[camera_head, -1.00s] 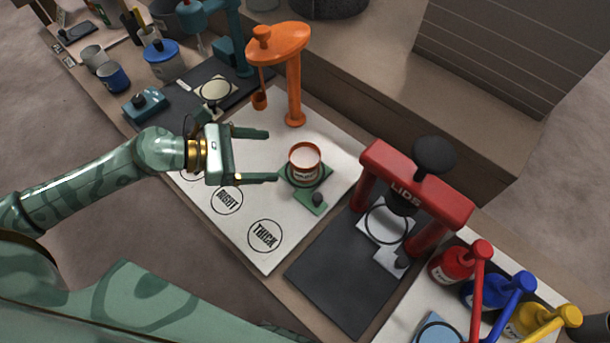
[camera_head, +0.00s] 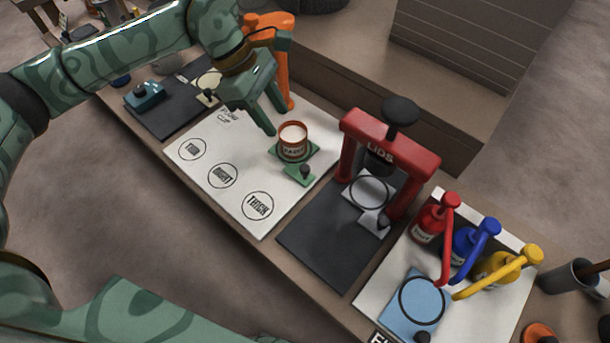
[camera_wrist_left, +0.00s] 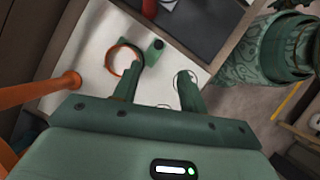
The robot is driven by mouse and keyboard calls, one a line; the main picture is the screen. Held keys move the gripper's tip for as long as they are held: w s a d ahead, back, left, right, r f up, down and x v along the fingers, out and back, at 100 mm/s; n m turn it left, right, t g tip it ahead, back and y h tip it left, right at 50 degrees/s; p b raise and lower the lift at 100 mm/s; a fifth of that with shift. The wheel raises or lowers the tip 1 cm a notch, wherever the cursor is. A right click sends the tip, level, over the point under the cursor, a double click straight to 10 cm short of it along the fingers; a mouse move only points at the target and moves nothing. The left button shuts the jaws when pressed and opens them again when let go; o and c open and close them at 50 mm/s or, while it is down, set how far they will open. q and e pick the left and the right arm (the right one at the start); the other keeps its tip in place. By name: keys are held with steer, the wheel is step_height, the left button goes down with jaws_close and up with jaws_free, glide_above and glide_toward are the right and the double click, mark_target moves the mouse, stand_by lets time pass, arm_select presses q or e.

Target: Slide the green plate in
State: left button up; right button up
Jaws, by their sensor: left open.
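The green plate (camera_head: 310,151) lies on the white mat with a dark knob on its near tab. A white can with an orange rim (camera_head: 293,143) stands on it. The plate's tab (camera_wrist_left: 151,56) and the can's rim (camera_wrist_left: 123,60) also show in the left wrist view. My left gripper (camera_head: 277,118) is open and empty, pointing down just behind and left of the can. Its fingers (camera_wrist_left: 158,68) show apart in the wrist view, one overlapping the can's rim; I cannot tell whether it touches. My right gripper is not in view.
An orange dispenser (camera_head: 284,65) stands close behind my left gripper. A red lid press (camera_head: 390,150) stands to the right on a dark mat. Red, blue and yellow pump bottles (camera_head: 480,247) stand farther right. The white mat's near left part (camera_head: 200,180) is clear.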

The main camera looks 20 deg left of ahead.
arm_select(q)
steer(key=b, duration=0.5)
glide_toward(304, 168)
steer(key=shift+y, duration=0.4)
steer(key=x, duration=0.5)
steer(key=shift+d, duration=0.25)
steer(key=b+x, duration=0.1)
steer(key=x, duration=0.2)
steer(key=shift+d+f+b, duration=0.1)
steer(key=shift+d+b, duration=0.05)
steer(key=shift+b, duration=0.25)
steer(key=shift+d+f, duration=0.1)
steer(key=shift+f, duration=0.05)
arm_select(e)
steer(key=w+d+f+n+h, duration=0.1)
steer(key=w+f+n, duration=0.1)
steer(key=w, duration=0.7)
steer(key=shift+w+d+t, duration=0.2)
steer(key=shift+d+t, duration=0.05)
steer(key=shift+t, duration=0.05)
arm_select(q)
steer(key=shift+c, duration=0.2)
